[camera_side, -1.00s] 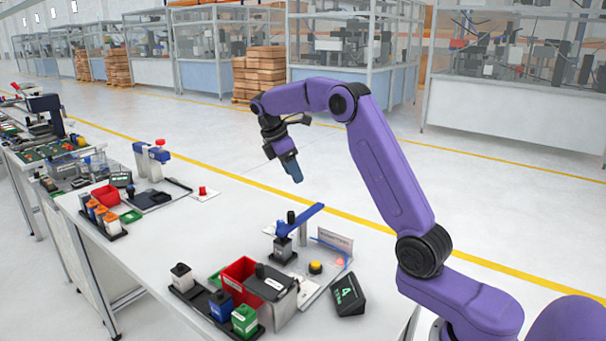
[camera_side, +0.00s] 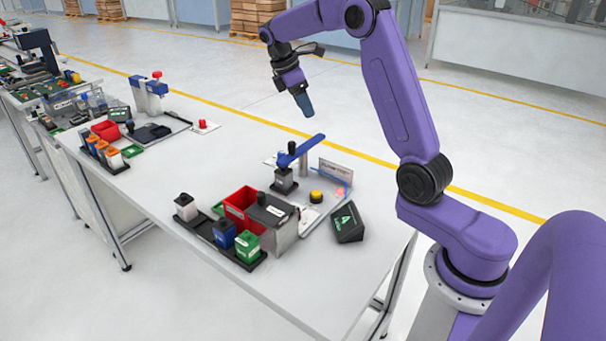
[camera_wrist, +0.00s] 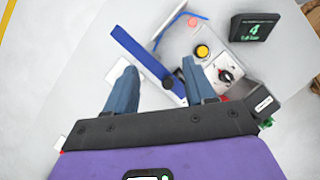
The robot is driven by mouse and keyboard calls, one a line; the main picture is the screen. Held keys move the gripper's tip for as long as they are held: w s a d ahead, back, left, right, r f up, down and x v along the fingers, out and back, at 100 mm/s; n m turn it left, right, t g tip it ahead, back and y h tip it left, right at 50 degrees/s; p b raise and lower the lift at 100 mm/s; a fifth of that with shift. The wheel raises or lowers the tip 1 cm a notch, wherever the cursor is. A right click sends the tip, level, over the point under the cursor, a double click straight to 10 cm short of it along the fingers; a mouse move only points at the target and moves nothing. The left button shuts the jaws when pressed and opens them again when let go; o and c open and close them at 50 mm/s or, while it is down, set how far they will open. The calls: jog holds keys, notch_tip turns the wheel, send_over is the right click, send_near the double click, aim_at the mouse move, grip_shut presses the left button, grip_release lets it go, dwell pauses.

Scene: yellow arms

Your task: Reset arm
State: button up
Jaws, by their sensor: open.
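My purple arm is raised above the white table (camera_side: 180,155). My gripper (camera_side: 307,106) points down, above and clear of the fixture with the blue lever (camera_side: 301,150). In the wrist view my gripper (camera_wrist: 162,82) shows two blue fingers spread apart, with nothing held between them. The blue lever (camera_wrist: 140,52) lies beyond the fingertips there and slants down to the right. The lever's grey base (camera_side: 285,181) stands on the table. A yellow button (camera_side: 316,196) is beside it, and it also shows in the wrist view (camera_wrist: 202,51).
A dark display (camera_side: 347,222) stands right of the fixture. A red bin (camera_side: 242,208) and a black tray with white, blue and green blocks (camera_side: 247,247) are at the front. A second station with a red bin (camera_side: 104,130) is at left. The table between is clear.

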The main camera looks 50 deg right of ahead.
jog(key=s+a+n+t+y, duration=0.1)
jog(key=s+a, duration=0.4)
jog(key=a, duration=0.4)
jog(key=s+a+t, duration=0.2)
jog(key=s+a, duration=0.3)
jog(key=a, duration=0.5)
jog(key=s+a+f+y, duration=0.1)
jog(key=s+f, duration=0.1)
jog(key=s, duration=1)
jog(key=s+a+f+n+y, duration=0.1)
jog(key=s+a+f+y, duration=0.1)
jog(key=s, duration=0.9)
jog(key=shift+s+f, duration=0.35)
jog(key=shift+f, duration=0.05)
